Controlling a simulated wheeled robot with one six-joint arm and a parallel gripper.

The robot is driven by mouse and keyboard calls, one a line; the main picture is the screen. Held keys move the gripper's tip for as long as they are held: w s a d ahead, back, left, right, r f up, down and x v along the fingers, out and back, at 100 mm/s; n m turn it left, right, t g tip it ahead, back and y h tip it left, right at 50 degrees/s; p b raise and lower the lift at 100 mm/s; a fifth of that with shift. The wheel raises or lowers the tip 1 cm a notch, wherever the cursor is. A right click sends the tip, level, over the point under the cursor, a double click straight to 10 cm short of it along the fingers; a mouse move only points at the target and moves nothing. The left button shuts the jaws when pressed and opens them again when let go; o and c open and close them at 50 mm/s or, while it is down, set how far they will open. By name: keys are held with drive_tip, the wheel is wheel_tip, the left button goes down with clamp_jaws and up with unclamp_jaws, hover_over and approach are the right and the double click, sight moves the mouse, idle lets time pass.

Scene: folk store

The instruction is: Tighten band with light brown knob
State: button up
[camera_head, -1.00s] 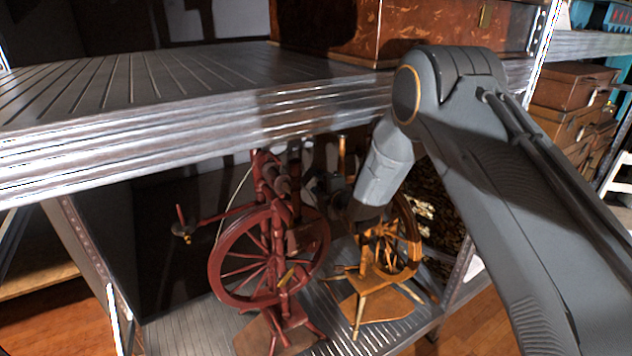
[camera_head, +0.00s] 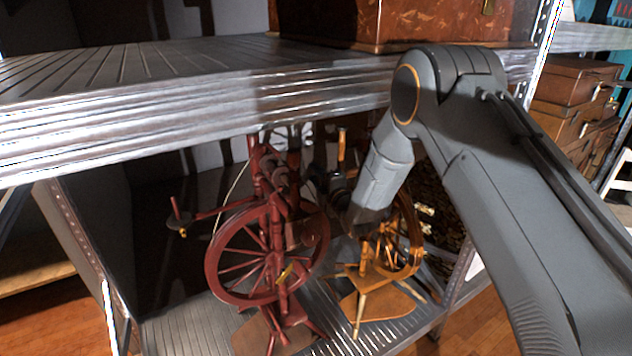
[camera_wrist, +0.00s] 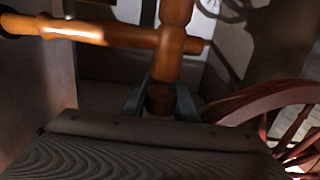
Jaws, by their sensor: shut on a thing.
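The light brown spinning wheel (camera_head: 384,262) stands on the lower shelf, partly behind my arm. In the wrist view its orange-brown turned post (camera_wrist: 171,55) and crossbar (camera_wrist: 120,35) are close. A dark-looking brown knob (camera_wrist: 159,99) sits at the lower end of the post, in shadow. My gripper (camera_wrist: 160,108) has one finger on each side of this knob and is shut on it. In the head view the contact is hidden by my wrist and the dark parts around it. The drive band cannot be made out clearly.
A dark red spinning wheel (camera_head: 264,255) stands close on the left; its rim also shows in the wrist view (camera_wrist: 275,98). The metal upper shelf (camera_head: 190,110) overhangs both wheels. A brown chest (camera_head: 410,22) stands on it.

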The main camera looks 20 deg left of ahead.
drive_tip(key=t+y+b, duration=0.1)
drive_tip(key=b, duration=0.2)
drive_tip(key=r+t+y+b, duration=0.1)
drive_tip(key=t+y+b, duration=0.1)
drive_tip(key=b, duration=0.2)
drive_tip(key=shift+d+r+b, duration=0.15)
drive_tip(key=shift+b, duration=0.15)
drive_tip(key=shift+s, duration=0.1)
drive_tip(key=o, duration=1.1)
drive_tip(key=shift+r, duration=0.1)
drive_tip(key=shift+c, duration=0.2)
drive_tip(key=b+v, duration=0.1)
drive_tip(key=v, duration=0.6)
drive_tip(key=shift+s+d+f, duration=0.2)
drive_tip(key=shift+f, duration=0.1)
